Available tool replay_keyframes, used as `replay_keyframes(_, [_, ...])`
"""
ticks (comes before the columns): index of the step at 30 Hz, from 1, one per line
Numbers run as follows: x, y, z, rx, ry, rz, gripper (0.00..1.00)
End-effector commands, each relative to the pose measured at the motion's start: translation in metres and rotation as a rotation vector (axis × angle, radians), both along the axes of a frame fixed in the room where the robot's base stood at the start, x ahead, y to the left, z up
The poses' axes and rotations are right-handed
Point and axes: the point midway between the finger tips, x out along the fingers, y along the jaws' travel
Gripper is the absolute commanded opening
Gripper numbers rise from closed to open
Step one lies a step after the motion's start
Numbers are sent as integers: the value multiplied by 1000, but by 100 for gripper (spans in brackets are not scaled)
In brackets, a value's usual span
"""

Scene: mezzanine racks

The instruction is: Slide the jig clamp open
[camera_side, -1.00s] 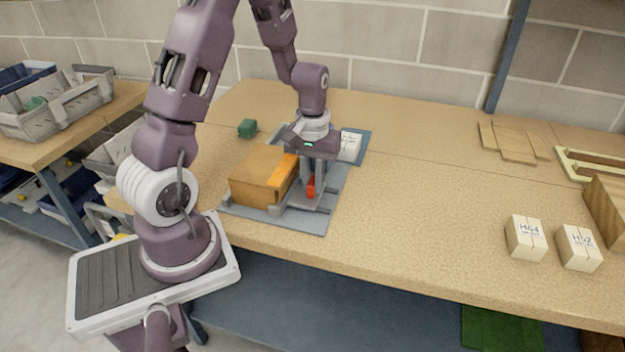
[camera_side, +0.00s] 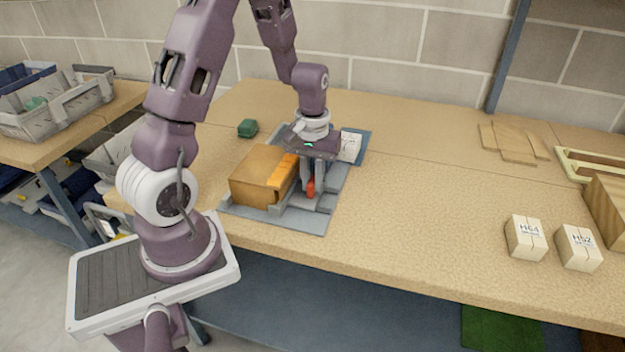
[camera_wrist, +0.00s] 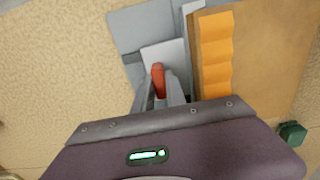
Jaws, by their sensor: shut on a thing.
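The jig is a grey base plate (camera_side: 300,222) on the bench with grey blocks on it. A brown box (camera_side: 258,178) with an orange pad (camera_side: 283,172) on its right edge sits in the jig. The clamp's red handle (camera_side: 310,188) stands just right of the box. My gripper (camera_side: 312,190) points down over the jig, its fingers shut on the red handle. In the wrist view the handle (camera_wrist: 158,80) lies between the fingertips (camera_wrist: 160,92), and the box (camera_wrist: 245,50) is to the right. The clamp's slide is partly hidden by my fingers.
A white labelled box (camera_side: 349,147) stands behind the gripper, and a small green block (camera_side: 247,128) lies behind the brown box. Two white boxes (camera_side: 526,237) (camera_side: 579,247) stand at the right. Flat brown pieces (camera_side: 512,143) lie farther back. The bench middle is clear.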

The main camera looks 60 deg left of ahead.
Motion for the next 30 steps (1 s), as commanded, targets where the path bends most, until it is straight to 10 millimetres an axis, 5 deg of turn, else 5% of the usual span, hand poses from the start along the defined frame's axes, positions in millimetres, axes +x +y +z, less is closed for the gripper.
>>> replay_keyframes(22, [26, -26, 1, -3, -4, -1, 0])
replay_keyframes(23, [26, -27, 1, -3, -4, -2, 22])
replay_keyframes(25, [26, -27, 1, -3, -4, -2, 36])
replay_keyframes(30, [25, -25, 0, -2, -2, -1, 38])
